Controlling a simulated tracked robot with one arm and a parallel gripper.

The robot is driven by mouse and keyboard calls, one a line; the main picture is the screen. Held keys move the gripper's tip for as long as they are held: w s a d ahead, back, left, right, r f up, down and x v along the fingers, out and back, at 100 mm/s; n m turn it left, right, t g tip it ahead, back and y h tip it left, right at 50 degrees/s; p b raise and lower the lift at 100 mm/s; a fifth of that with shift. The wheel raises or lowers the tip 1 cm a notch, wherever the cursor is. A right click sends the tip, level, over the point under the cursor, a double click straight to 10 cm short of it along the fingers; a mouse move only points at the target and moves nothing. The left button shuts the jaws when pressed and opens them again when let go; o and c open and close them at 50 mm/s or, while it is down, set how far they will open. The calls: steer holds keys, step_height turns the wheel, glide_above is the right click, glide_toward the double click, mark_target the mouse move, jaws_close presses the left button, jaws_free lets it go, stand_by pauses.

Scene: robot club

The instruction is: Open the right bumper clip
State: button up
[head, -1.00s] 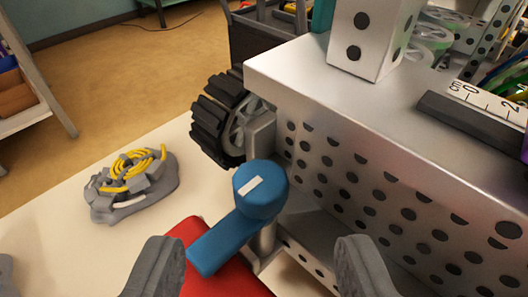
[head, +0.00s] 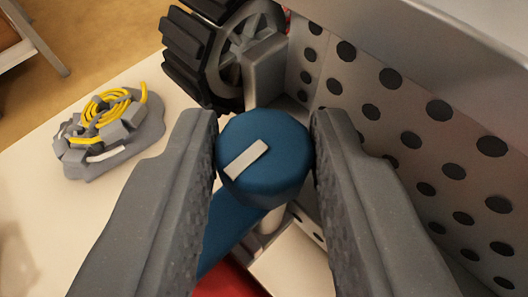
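The right bumper clip (head: 264,158) is a blue lever with a round head and a white bar mark on top. Its arm (head: 228,232) runs down and left from the head, over the red bumper (head: 232,282), of which only a small part shows. My gripper (head: 264,140) has one grey finger on each side of the round head. Both fingers appear to touch it, so the gripper looks shut on the clip. The fingers hide part of the lever arm and most of the bumper.
A perforated metal chassis wall (head: 365,75) stands close to my right finger. A black treaded wheel (head: 205,50) is just beyond the clip. A grey part with yellow cord (head: 108,130) lies on the pale tabletop (head: 60,225) at left.

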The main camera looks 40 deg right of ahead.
steer(key=shift+r+h+p, duration=0.15)
steer(key=shift+h+p, duration=0.15)
steer(key=shift+p, duration=0.75)
steer(key=shift+a+r+m+p, duration=0.15)
steer(key=shift+m+p, duration=0.25)
steer(key=shift+p, duration=0.2)
steer(key=m+g+h+p, duration=0.1)
steer(key=p, duration=0.3)
steer(key=shift+w+g, duration=0.15)
steer(key=shift+g, duration=0.15)
steer(key=m+g+h+p, duration=0.1)
steer(key=m+g+p, duration=0.1)
steer(key=p, duration=0.2)
steer(key=shift+w+p, duration=0.15)
steer(key=shift+p, duration=0.15)
steer(key=shift+w+f+m+g+h+p, duration=0.1)
steer(key=shift+f+m+g+h+p, duration=0.15)
steer(key=shift+m+g, duration=0.4)
steer(key=shift+w+f+m+g+h+p, duration=0.1)
steer(key=shift+m+g+h, duration=0.25)
steer(key=shift+m+g, duration=0.3)
steer(key=shift+m+g+b, duration=0.35)
steer(key=shift+m+g, duration=0.65)
steer(key=shift+g, duration=0.1)
steer(key=shift+m+g, duration=0.3)
steer(key=shift+g, duration=0.2)
steer(key=shift+w+m+g+b, duration=0.15)
steer(key=shift+m+g+b, duration=0.15)
steer(key=shift+m+g, duration=0.55)
steer(key=shift+r, duration=0.1)
